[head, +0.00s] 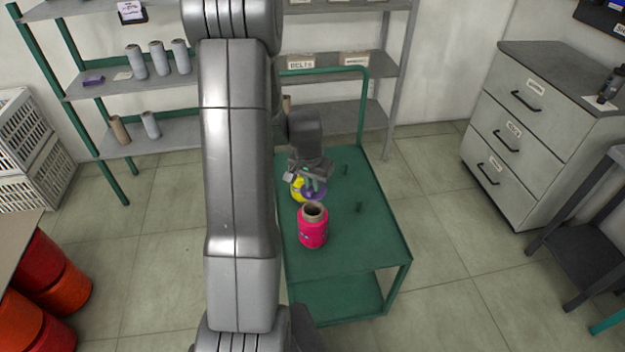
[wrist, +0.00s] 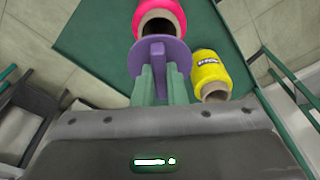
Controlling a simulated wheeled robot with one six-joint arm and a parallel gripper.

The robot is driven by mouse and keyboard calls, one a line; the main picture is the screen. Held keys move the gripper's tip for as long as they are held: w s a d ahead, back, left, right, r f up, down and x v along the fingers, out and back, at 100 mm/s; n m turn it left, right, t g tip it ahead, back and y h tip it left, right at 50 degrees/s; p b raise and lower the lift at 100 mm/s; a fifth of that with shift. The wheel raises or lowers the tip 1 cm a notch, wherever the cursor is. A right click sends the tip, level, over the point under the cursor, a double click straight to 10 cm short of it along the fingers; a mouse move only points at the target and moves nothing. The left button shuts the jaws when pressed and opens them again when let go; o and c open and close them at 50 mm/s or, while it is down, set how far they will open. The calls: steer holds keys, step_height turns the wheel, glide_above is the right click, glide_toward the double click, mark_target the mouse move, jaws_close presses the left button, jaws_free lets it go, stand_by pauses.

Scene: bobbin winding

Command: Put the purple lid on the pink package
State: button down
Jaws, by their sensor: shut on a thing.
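The purple lid (wrist: 172,50) is a round disc with an upright grip. My gripper (wrist: 163,88) is shut on that grip; in the head view my gripper (head: 312,182) is above the green cart, with the purple lid (head: 316,194) partly hidden below it. The pink package (head: 313,230) is a pink spool standing upright on the cart, its tube top open. In the wrist view the pink package (wrist: 178,10) is just beyond the lid, which overlaps part of it in the picture. I cannot tell whether they touch.
A yellow spool (wrist: 208,68) is beside the lid on the green cart (head: 350,255), close to my gripper. Pegs stand on the cart's right side. Shelves with grey spools (head: 158,58) are behind, and a drawer cabinet (head: 525,130) is at the right.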

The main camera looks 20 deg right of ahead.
step_height(320, 180, down, 4)
steer(key=shift+r+b, duration=0.1)
steer(key=shift+b, duration=0.8)
steer(key=shift+r, duration=0.2)
steer(key=shift+s+a, duration=0.1)
steer(key=shift+f, duration=0.1)
steer(key=shift+f+b, duration=1.95)
steer(key=shift+b, duration=0.05)
steer(key=c, duration=1.4)
jaws_free()
steer(key=shift+r, duration=0.1)
